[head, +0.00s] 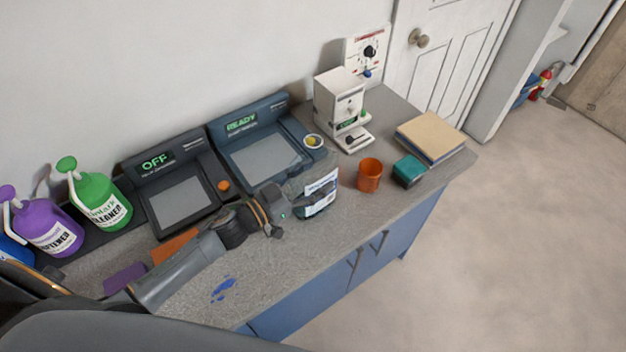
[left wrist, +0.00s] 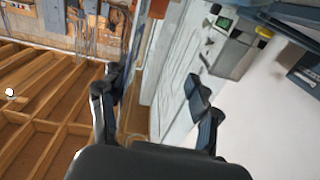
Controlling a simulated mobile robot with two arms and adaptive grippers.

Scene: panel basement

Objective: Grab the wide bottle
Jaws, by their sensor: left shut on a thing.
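The wide bottle (head: 321,192) is clear, with a white and dark label, and is at the counter's front half in the head view. My left gripper (head: 291,207) reaches in from the left and is shut on the bottle's left side, hiding part of it. I cannot tell whether the bottle touches the counter or is slightly above it. In the left wrist view the fingers of my left gripper (left wrist: 157,100) stand well apart, and the clear bottle is hard to make out between them. My right gripper is not in view.
An orange cup (head: 369,175) and a teal box (head: 409,171) stand right of the bottle. Behind are two dark consoles (head: 262,143) and a white machine (head: 338,103). Green (head: 100,200) and purple (head: 50,229) cleaner bottles stand left. Blue cabinets (head: 330,282) are below.

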